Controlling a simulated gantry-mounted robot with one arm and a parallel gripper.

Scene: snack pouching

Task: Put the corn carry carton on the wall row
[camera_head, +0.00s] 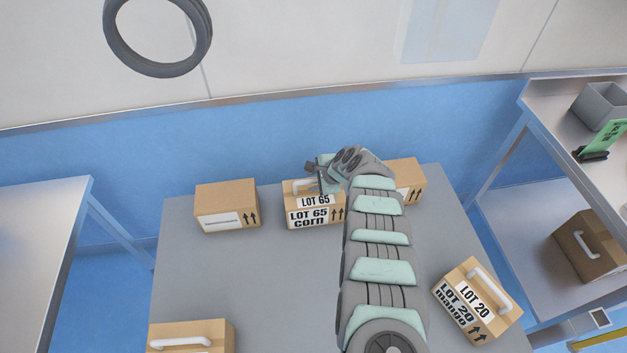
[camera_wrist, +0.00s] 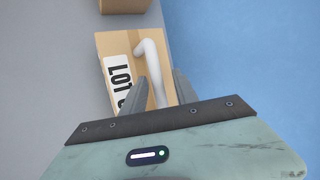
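The corn carton (camera_head: 314,217) is a tan box with a white handle and "LOT 65 corn" labels. It stands upright on the grey table by the blue wall, between two other cartons. My gripper (camera_head: 319,186) is over its top at the handle. In the wrist view, the fingers of my gripper (camera_wrist: 160,88) are apart, one on each side of the white handle (camera_wrist: 151,63). A strip of the carton (camera_wrist: 117,47) shows between the handle and the right finger. The fingers do not look closed on the handle.
In the row along the wall, a carton (camera_head: 226,206) stands left of the corn carton and another (camera_head: 408,178) right of it, partly behind my arm. A mango carton (camera_head: 476,303) and a handled carton (camera_head: 190,340) stand nearer. The table's middle (camera_head: 270,280) is clear.

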